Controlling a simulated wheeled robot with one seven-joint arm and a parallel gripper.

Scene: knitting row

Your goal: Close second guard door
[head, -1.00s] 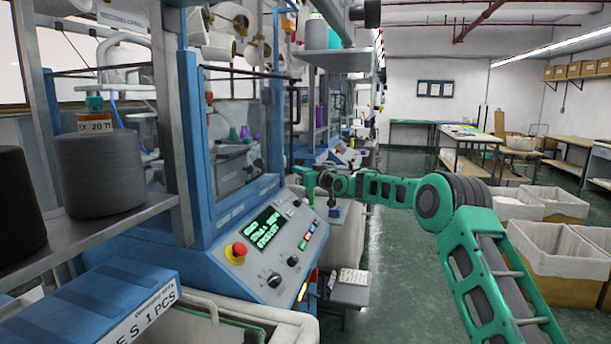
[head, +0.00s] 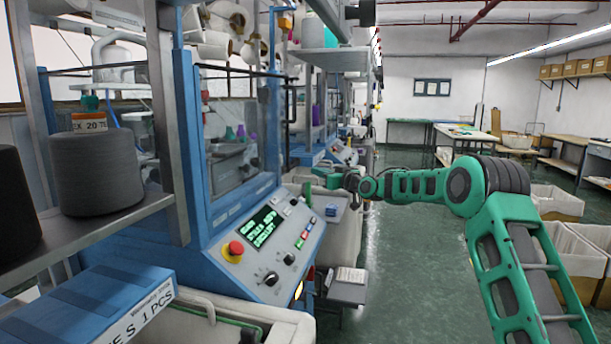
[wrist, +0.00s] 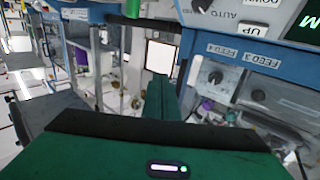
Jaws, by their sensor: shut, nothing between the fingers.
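The nearest knitting machine has a clear guard panel (head: 232,145) in a blue frame, above a sloped control panel (head: 262,245). A second machine (head: 318,105) stands behind it along the row. Its guard door is small in the head view, and I cannot tell how far open it is. My arm reaches across the aisle, and my gripper (head: 326,176) is shut and empty beside the second machine's front. In the wrist view, my green gripper (wrist: 158,100) points up the picture, towards blue frames and clear panels. Upside-down control labels (wrist: 240,55) lie to its right.
A grey shelf (head: 110,220) with dark yarn cones stands at the left. A blue box (head: 90,305) is at the lower left. White-lined bins (head: 585,250) stand at the right, partly behind my arm. The green aisle floor (head: 400,235) is clear.

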